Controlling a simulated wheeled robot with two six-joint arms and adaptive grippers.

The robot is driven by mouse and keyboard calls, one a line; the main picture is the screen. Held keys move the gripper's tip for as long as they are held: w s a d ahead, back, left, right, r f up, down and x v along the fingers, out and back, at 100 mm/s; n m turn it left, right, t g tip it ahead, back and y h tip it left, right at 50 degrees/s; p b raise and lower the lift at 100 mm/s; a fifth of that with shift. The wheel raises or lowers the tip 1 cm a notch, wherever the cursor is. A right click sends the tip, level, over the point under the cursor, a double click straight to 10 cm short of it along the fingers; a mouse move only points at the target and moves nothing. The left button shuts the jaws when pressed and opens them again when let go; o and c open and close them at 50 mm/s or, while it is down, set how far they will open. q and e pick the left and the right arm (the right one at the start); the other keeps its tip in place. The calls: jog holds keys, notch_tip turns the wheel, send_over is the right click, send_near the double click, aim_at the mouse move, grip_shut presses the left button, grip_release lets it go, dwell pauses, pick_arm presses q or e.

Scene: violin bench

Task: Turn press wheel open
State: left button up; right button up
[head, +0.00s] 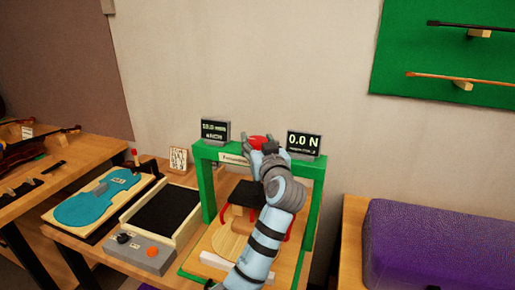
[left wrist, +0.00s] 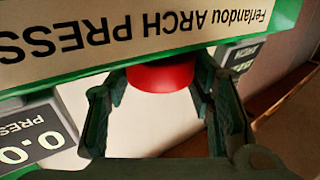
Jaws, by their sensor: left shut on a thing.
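The arch press is a green frame (head: 313,200) with a cream name label on its top beam; the label reads "Ferlandou ARCH PRESS" upside down in the left wrist view (left wrist: 120,35). The red press wheel (head: 258,141) is at the middle of the beam and also shows between my fingers in the left wrist view (left wrist: 160,76). My left gripper (head: 262,147) is shut on the wheel, with one finger on each side. Part of the wheel is hidden by the gripper and the beam. My right gripper is not in view.
A display (head: 304,145) reading 0.0 N and another display (head: 215,131) stand on the beam. Under it are a black plate (head: 245,190) and a pale wooden piece (head: 229,242). A tray (head: 165,210), a blue violin-shaped form (head: 90,207) and a purple case (head: 435,245) flank the press.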

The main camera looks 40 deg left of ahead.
aim_at(259, 142)
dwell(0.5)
pick_arm(q)
jog(key=o, duration=1.2)
jog(key=shift+c, duration=0.2)
jog(key=shift+r, duration=0.1)
notch_tip(259, 142, up, 10)
jog(key=shift+f, duration=0.1)
